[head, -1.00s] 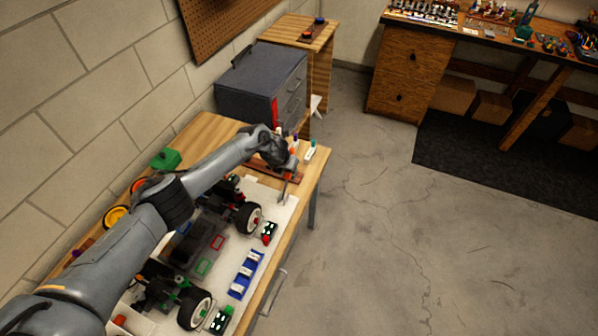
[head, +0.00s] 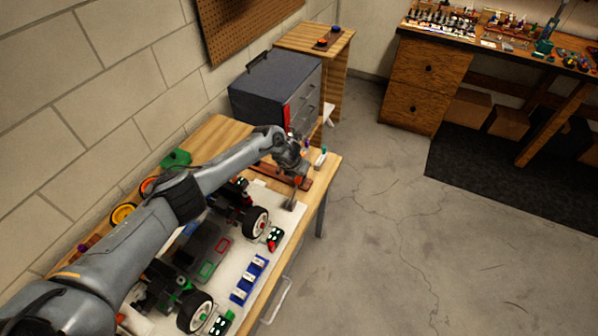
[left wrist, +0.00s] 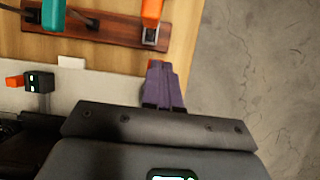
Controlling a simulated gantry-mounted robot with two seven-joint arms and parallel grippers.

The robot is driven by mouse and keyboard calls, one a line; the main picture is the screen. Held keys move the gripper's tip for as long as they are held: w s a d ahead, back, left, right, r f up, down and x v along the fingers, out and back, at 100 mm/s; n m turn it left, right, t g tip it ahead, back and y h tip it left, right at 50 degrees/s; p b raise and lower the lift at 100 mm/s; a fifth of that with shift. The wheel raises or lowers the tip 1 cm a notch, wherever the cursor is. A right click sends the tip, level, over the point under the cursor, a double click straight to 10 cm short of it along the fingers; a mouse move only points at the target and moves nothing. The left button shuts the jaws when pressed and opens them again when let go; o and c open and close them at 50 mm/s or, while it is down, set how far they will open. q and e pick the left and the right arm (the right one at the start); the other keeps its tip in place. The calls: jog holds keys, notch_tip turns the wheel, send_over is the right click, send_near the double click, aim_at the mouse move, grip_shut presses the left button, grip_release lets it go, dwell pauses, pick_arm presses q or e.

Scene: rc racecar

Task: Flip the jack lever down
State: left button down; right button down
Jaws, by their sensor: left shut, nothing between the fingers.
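My left gripper (head: 291,204) is shut and empty, over the near right edge of the table by the white mat (head: 290,222). Its closed purple fingers (left wrist: 163,85) show in the left wrist view. The RC car, with its wheel (head: 255,222), stands on the mat, partly hidden by my left arm. A small black device with green lights and a red part (head: 274,238) sits beside the front wheel. A similar black box with an orange part (left wrist: 38,82) shows left of the fingers in the wrist view. I cannot tell which part is the jack lever. My right gripper is not in view.
A wooden tool rack (left wrist: 70,28) with colored handles lies just beyond the fingers. A blue holder (head: 249,280) lies on the mat. A grey toolbox (head: 275,90) stands at the table's far end. Open floor lies to the right.

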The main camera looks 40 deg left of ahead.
aim_at(298, 182)
pick_arm(q)
notch_tip(298, 182, up, 10)
jog(key=p, duration=0.7)
jog(key=shift+s+p, duration=0.35)
jog(key=shift+p, duration=0.05)
jog(key=shift+d, duration=0.1)
jog(key=s+d+f+n+h, duration=0.15)
jog(key=s+d+f, duration=0.25)
jog(key=d, duration=0.6)
jog(key=s+d+f+n, duration=0.3)
jog(key=d, duration=0.6)
jog(key=s+d+n+t+h, duration=0.1)
jog(key=s+d+n, duration=0.6)
jog(key=s+d, duration=0.2)
jog(key=s+a+r+n, duration=0.3)
jog(key=s+n, duration=0.3)
jog(key=s, duration=0.2)
jog(key=s+a+r+n+g+y+p, duration=0.1)
jog(key=s+a+r+n, duration=0.2)
jog(key=s+n, duration=0.4)
jog(key=s+a+r+n+g, duration=0.1)
jog(key=s+a+r+n, duration=0.2)
jog(key=s+n, duration=0.4)
jog(key=shift+s+a+r+p, duration=0.35)
jog(key=shift+s+r, duration=0.3)
jog(key=shift+s, duration=0.35)
